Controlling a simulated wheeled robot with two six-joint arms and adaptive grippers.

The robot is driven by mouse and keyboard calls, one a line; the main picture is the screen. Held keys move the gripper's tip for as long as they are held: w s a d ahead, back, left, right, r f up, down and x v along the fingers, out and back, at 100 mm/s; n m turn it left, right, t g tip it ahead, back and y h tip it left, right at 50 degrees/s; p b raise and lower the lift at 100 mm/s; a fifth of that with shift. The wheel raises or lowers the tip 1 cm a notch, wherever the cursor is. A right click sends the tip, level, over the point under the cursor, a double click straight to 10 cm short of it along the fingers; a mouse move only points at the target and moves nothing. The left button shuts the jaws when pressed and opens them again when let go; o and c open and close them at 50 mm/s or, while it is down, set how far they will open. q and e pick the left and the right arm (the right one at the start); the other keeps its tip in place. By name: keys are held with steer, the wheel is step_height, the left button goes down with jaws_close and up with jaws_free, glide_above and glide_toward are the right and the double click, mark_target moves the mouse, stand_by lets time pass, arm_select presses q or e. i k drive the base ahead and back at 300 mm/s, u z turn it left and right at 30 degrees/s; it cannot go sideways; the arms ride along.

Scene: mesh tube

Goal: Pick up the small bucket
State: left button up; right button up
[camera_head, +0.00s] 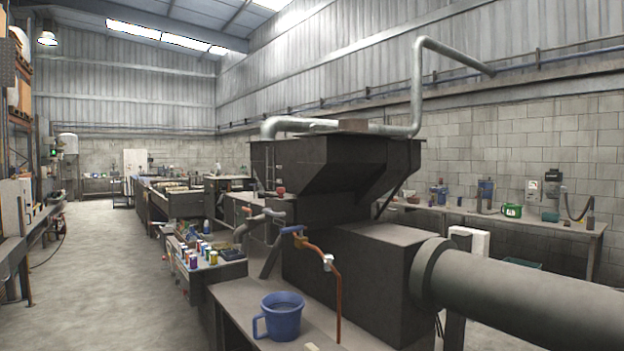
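A small blue bucket (284,321) with a side handle, shaped like a large mug, stands upright near the front edge of a grey bench top in the lower middle of the head view. Its handle points left. Its opening faces up and its inside looks blue and empty, though the bottom is hard to see. Neither of my grippers is in view, so nothing of mine is seen touching the bucket.
An orange pipe (336,290) comes down just right of the bucket, below a blue lever (292,230). A dark hopper machine (330,175) and a thick grey duct (520,300) stand behind and right. The floor (110,270) at left is largely clear.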

mark_target(282, 313)
steer(key=k, duration=0.25)
steer(key=z, duration=1.05)
steer(key=i, duration=1.2)
steer(key=u, duration=0.4)
